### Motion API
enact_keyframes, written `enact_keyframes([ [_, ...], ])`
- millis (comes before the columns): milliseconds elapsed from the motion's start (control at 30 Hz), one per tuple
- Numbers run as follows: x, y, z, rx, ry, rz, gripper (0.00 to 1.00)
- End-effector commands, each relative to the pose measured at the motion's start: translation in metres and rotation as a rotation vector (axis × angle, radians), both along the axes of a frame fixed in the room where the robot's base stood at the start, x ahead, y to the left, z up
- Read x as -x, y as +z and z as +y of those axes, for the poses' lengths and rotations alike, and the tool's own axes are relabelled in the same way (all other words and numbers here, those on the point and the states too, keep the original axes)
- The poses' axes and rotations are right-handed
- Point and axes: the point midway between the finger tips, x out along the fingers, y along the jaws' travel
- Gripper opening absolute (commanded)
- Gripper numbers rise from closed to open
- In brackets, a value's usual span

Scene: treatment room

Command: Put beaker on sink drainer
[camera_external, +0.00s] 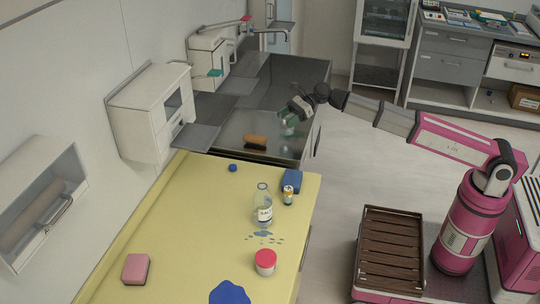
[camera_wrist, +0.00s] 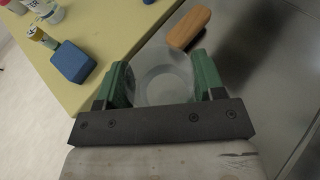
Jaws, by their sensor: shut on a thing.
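A clear glass beaker (camera_wrist: 163,82) is between the green fingers of my gripper (camera_wrist: 163,80) in the wrist view. The fingers are shut on its sides. In the external view my gripper (camera_external: 289,121) with the beaker (camera_external: 288,128) is over the right part of the dark metal sink drainer (camera_external: 225,128), near its right edge. I cannot tell whether the beaker touches the surface. The drainer also shows in the wrist view (camera_wrist: 265,75).
An orange-brown brush-like block (camera_external: 255,141) lies on the drainer beside the beaker. The yellow counter (camera_external: 190,220) holds a blue block (camera_external: 291,180), a small labelled bottle (camera_external: 288,196), a clear bottle (camera_external: 263,205), a red-lidded jar (camera_external: 265,262) and a pink block (camera_external: 135,269).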

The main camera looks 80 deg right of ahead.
Motion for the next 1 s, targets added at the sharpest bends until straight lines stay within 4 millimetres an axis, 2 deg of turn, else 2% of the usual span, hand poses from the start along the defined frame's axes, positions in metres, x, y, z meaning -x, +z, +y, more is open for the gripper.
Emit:
enact_keyframes([
  [167,-0.001,-0.006,-0.002,0.0,0.0,0.0,0.36],
  [467,-0.001,-0.04,-0.002,-0.001,0.001,0.0,0.36],
  [867,-0.001,-0.044,-0.002,-0.001,0.0,-0.001,0.36],
  [900,-0.001,-0.044,-0.002,-0.001,0.0,-0.001,0.76],
  [933,-0.001,-0.044,-0.002,-0.001,0.0,-0.001,0.85],
  [1000,-0.001,-0.044,-0.002,-0.001,0.0,-0.001,0.88],
])
